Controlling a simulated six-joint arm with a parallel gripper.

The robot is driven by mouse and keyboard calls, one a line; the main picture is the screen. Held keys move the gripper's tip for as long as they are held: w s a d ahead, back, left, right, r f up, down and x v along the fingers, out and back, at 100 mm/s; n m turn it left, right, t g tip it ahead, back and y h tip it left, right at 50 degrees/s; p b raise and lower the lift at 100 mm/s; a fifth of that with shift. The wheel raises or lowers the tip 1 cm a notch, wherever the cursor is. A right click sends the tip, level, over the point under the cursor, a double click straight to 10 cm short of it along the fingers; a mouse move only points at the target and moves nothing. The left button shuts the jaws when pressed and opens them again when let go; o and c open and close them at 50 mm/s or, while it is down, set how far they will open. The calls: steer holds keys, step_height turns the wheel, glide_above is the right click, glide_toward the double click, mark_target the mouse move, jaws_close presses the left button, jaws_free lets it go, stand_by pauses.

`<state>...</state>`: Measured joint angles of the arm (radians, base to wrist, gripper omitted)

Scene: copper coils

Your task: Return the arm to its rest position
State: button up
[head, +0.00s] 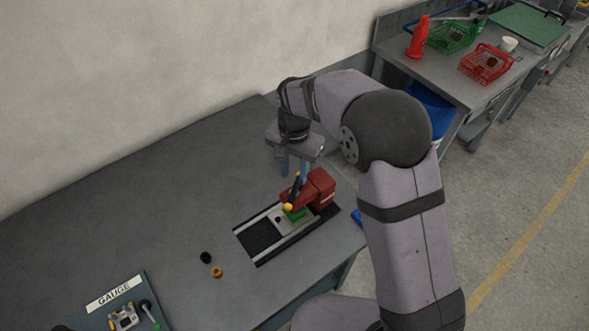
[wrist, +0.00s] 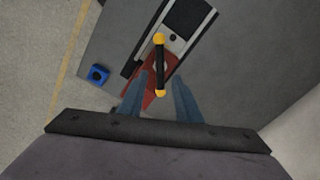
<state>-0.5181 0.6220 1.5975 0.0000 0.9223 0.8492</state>
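My gripper (head: 293,170) hangs above the back of a small red machine (head: 318,187) on the grey bench. In the wrist view the two blue-grey fingers of my gripper (wrist: 160,88) stand apart with nothing held between them. A black lever (head: 295,187) with yellow ends rises from the machine just below the fingers. It also shows in the wrist view (wrist: 160,62), in line with the gap; whether a finger touches it I cannot tell. The machine sits on a dark track with light rails (head: 252,222), with a green part (head: 296,215) in front.
A black ring (head: 206,257) and a copper-coloured ring (head: 217,272) lie on the bench at the front. A blue board labelled GAUGE (head: 100,298) holds small tools. A blue block (wrist: 98,74) is near the bench edge. A second table (head: 450,75) has baskets and a red cone (head: 418,36).

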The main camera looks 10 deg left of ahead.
steer(key=s+d+n+b, duration=0.2)
steer(key=s+d+b, duration=0.3)
steer(key=d, duration=0.9)
steer(key=s+d+f+n+b, duration=0.1)
steer(key=s+d+f, duration=0.2)
steer(key=s+d, duration=0.6)
steer(key=s, duration=0.4)
steer(key=shift+s+f+n, duration=0.2)
steer(key=shift+f+n, duration=0.05)
steer(key=shift+n, duration=0.15)
steer(key=shift+w, duration=0.15)
stand_by(0.5)
